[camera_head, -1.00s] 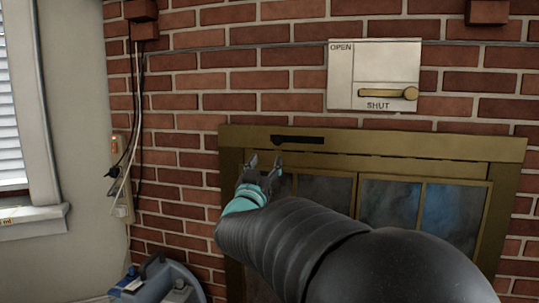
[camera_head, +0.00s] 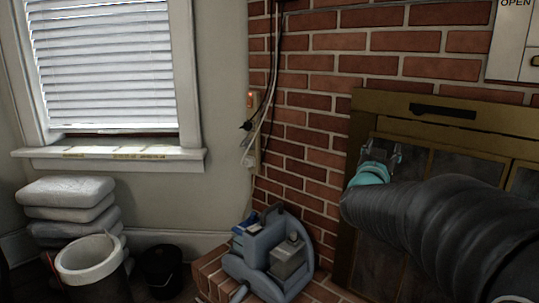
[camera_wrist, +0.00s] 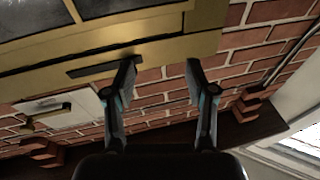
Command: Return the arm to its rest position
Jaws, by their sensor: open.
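My gripper (camera_head: 381,154) is at the end of my black-sleeved arm, in front of the upper left part of the brass-framed fireplace doors in the head view. In the wrist view my gripper (camera_wrist: 160,80) shows two dark fingers spread apart with nothing between them. Behind them are the brass fireplace frame (camera_wrist: 140,42) and the brick wall (camera_wrist: 255,45). My arm's shoulder end runs out of the head view at the right.
A blue-grey machine (camera_head: 270,250) stands on the brick hearth (camera_head: 212,272). A white bucket (camera_head: 90,268), a black bucket (camera_head: 163,270) and stacked grey sacks (camera_head: 68,207) stand below the window (camera_head: 103,65). A lever panel (camera_head: 512,42) is on the wall, cut off at upper right.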

